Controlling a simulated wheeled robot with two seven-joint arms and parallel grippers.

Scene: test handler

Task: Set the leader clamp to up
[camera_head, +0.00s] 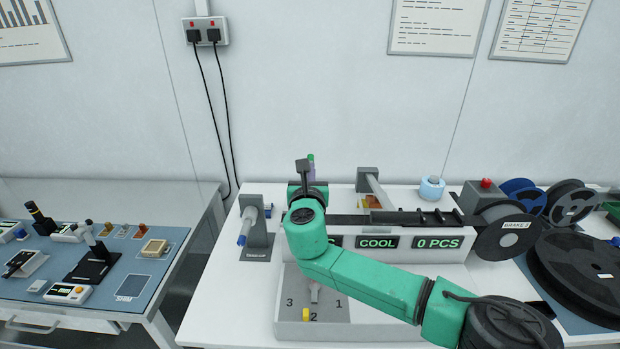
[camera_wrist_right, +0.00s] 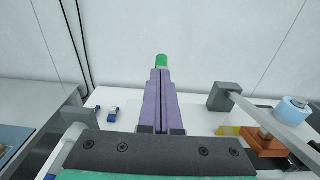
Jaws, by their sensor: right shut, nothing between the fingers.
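My right arm comes in from the right in the head view, across the front of the taping machine. Its gripper (camera_head: 311,167) is beyond the wrist, with purple fingers mostly hidden by the arm. In the right wrist view the gripper (camera_wrist_right: 161,75) is shut, fingers together, with nothing between them. A small green knob (camera_wrist_right: 162,60) shows just past the fingertips; it also shows in the head view (camera_head: 311,157). I cannot tell whether it is the leader clamp's handle or whether the fingers touch it. No clamp position can be read. My left gripper is not in view.
A grey take-up post (camera_head: 257,228) with a blue-tipped handle stands left. A grey bar arm (camera_head: 376,190) slants over an orange block (camera_wrist_right: 263,142). A numbered selector tray (camera_head: 290,331) is in front; reels (camera_head: 580,265) stand right.

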